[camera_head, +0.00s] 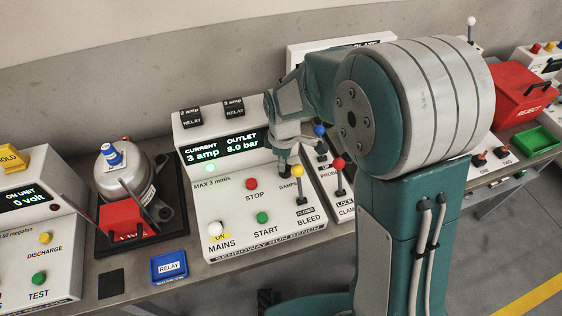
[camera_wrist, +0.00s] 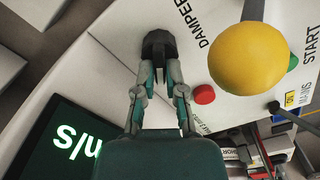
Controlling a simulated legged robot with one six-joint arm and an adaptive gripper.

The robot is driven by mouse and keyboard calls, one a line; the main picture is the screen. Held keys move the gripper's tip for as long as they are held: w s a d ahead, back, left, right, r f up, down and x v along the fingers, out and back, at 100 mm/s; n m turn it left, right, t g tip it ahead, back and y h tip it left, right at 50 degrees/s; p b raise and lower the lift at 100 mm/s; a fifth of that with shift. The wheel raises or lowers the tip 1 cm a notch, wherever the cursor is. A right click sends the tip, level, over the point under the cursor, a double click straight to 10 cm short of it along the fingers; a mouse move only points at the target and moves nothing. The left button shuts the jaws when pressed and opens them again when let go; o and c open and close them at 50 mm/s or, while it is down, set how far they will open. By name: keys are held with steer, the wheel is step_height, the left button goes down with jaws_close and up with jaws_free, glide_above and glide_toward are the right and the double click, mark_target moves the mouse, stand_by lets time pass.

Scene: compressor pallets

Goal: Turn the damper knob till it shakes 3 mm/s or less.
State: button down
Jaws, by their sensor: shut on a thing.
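The black damper knob (camera_wrist: 157,45) sits on the white console panel beside the word DAMPER in the wrist view. My gripper (camera_wrist: 158,62) is shut on it, one finger on each side. In the head view my gripper (camera_head: 285,165) reaches down to the panel, and the knob is largely hidden under it. The run bench display (camera_head: 226,145) reads CURRENT 3 amp and OUTLET 8.0 bar, with MAX 3 mm/s printed below.
A yellow-topped bleed lever (camera_head: 299,172) stands close right of the knob; its ball (camera_wrist: 247,57) looms large in the wrist view. The red STOP (camera_head: 251,184) and green START (camera_head: 262,217) buttons are nearby. Blue and red ball levers (camera_head: 338,163) stand further right.

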steer(key=shift+d, duration=0.15)
steer(key=c, duration=0.7)
jaws_free()
steer(key=shift+d, duration=0.2)
steer(key=shift+a, duration=0.1)
steer(key=shift+a+r, duration=0.1)
steer(key=shift+r, duration=0.1)
step_height(320, 180, up, 12)
steer(key=shift+f, duration=0.2)
